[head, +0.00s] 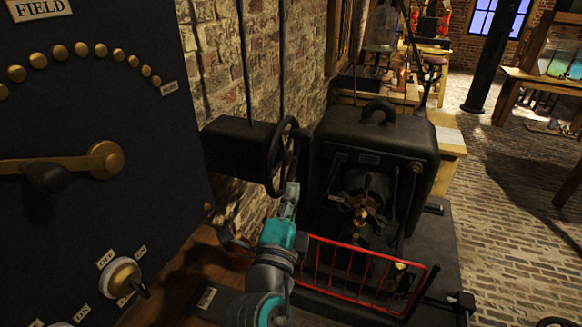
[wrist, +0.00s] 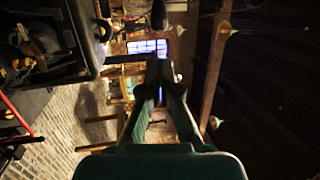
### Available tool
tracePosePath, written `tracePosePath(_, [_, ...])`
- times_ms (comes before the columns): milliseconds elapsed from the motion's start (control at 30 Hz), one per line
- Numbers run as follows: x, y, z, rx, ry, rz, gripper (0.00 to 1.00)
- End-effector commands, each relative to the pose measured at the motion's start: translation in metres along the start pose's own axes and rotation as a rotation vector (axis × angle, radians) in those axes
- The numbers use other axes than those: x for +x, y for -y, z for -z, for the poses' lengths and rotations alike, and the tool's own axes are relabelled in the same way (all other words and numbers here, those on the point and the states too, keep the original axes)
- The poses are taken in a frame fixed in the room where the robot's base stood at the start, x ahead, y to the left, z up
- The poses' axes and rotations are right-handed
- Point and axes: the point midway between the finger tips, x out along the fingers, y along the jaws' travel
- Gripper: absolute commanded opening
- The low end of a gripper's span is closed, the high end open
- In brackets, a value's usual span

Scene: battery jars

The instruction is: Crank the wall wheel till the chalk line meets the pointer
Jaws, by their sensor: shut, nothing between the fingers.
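The dark wall wheel (head: 275,160) shows at a steep angle in the head view, on the front of a black box (head: 236,146) against the brick wall. My gripper (head: 292,188) is at the wheel's lower right rim in that view. I cannot tell whether it touches the rim. In the wrist view my gripper (wrist: 164,68) is shut, its fingers together with nothing between them. A dark rounded knob (wrist: 158,15) shows just beyond the fingertips there; I cannot tell whether it belongs to the wheel. I cannot make out the chalk line or the pointer.
A black panel (head: 95,230) with brass studs and a lever stands close at the left. A large black machine (head: 375,140) stands right of the wheel, behind a red guard rail (head: 365,272). The brick floor (head: 515,230) at right is mostly clear.

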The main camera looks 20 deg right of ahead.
Motion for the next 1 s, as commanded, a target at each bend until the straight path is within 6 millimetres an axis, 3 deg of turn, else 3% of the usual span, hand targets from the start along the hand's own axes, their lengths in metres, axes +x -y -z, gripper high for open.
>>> tracePosePath(600, [0.106,0.0,0.0,0.002,-0.001,-0.001,0.0])
tracePosePath(800, [0.128,-0.001,0.0,0.002,0.0,-0.003,0.0])
tracePosePath(1000, [0.135,-0.001,0.0,0.002,0.001,-0.002,0.0])
